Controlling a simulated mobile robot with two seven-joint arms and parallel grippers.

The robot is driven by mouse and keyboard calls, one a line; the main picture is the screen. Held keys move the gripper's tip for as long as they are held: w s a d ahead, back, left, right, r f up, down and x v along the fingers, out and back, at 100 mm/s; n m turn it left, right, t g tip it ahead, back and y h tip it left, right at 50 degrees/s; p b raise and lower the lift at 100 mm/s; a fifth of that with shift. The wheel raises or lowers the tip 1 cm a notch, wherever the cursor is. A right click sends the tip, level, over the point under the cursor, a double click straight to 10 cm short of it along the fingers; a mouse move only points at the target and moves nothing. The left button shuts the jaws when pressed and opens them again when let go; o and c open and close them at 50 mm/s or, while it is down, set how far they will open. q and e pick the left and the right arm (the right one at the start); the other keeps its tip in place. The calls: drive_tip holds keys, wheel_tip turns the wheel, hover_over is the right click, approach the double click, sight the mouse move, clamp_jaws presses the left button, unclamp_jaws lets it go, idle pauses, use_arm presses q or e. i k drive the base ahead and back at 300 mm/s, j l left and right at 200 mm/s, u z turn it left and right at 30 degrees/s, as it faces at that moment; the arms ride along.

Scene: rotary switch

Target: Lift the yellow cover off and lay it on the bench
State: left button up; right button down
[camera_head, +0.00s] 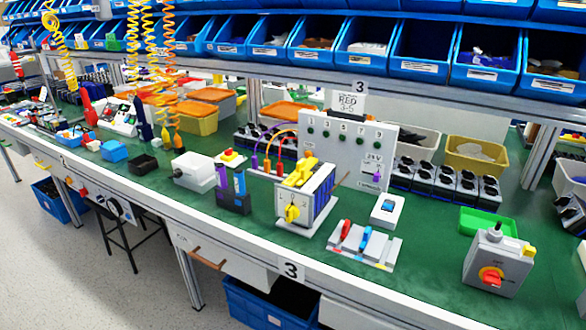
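A rotary switch block (318,205) with white and dark layered sides stands on the green bench (255,235) near the front edge, at the centre of the view. A yellow cover (300,172) sits on top of the block; its ridged shape is small and its fit is hard to make out. A yellow rotary knob (292,213) is on the block's white front face. Neither of my grippers shows in the view, and nothing is seen touching the cover.
A white panel (345,150) with green buttons stands behind the block, with orange and purple cables to its left. A dark holder (233,200) is to the left; a plate with red and blue levers (364,245) is to the right.

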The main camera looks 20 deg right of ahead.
sight(294, 178)
drive_tip(key=i+j+z, duration=0.1)
drive_tip(key=i+j, duration=0.65)
drive_tip(key=i, duration=0.15)
